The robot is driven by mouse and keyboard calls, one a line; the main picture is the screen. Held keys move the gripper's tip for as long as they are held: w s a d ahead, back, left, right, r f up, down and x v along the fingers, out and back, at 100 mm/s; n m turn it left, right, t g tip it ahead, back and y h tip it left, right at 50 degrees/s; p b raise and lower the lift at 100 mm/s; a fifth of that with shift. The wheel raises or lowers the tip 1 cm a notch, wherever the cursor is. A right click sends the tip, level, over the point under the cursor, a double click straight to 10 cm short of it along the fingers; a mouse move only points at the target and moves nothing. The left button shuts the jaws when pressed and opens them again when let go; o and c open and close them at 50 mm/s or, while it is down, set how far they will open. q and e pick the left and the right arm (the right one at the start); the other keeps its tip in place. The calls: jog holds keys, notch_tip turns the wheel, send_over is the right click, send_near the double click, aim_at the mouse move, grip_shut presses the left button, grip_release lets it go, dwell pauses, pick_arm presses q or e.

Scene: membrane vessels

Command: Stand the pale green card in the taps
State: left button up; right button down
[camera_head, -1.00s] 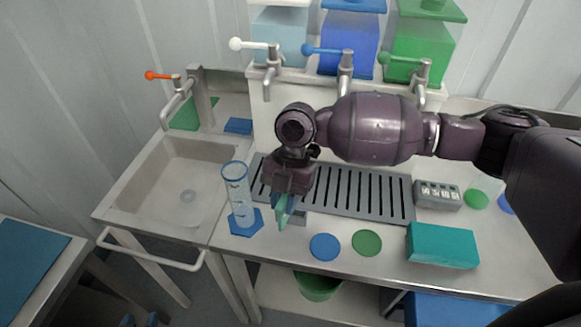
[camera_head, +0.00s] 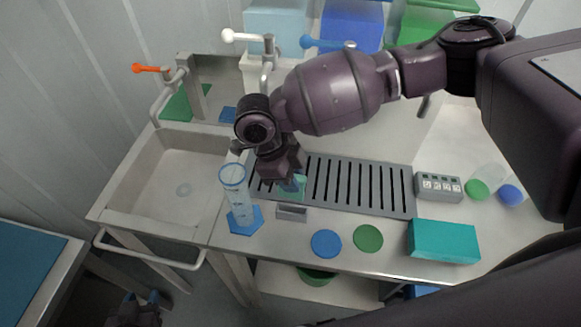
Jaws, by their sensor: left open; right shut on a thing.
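The pale green card (camera_head: 288,190) is between the fingers of my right gripper (camera_head: 291,181), which is shut on it. The card hangs over the front left of the slotted drain grate, just behind a small grey block (camera_head: 291,212); I cannot tell whether they touch. The fingers partly hide the card. The white-handled tap (camera_head: 266,50) and blue-handled tap (camera_head: 325,44) stand at the back. An orange-handled tap (camera_head: 160,70) stands at the sink. My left gripper (camera_head: 141,297) is open and empty at the lower left, below the counter edge.
A clear measuring cylinder (camera_head: 236,190) with a blue base stands close left of my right gripper. Blue disc (camera_head: 326,243), green disc (camera_head: 368,238), teal box (camera_head: 443,241) and grey button box (camera_head: 438,187) lie to the right.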

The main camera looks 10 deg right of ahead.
aim_at(289, 196)
jog(key=shift+w+d+n, duration=0.1)
jog(key=shift+n, duration=0.4)
jog(key=shift+f, duration=0.1)
jog(key=shift+f, duration=2.15)
jog(key=shift+f+b, duration=0.5)
jog(key=shift+f, duration=0.15)
jog(key=shift+f+b, duration=0.8)
jog(key=shift+f, duration=0.25)
pick_arm(q)
jog(key=shift+w+d+f, duration=0.1)
jog(key=shift+w+f, duration=0.5)
jog(key=shift+f, duration=0.05)
pick_arm(e)
jog(key=shift+f, duration=0.5)
jog(key=shift+f, duration=0.1)
pick_arm(q)
jog(key=shift+r, duration=0.1)
pick_arm(e)
jog(key=shift+f, duration=0.2)
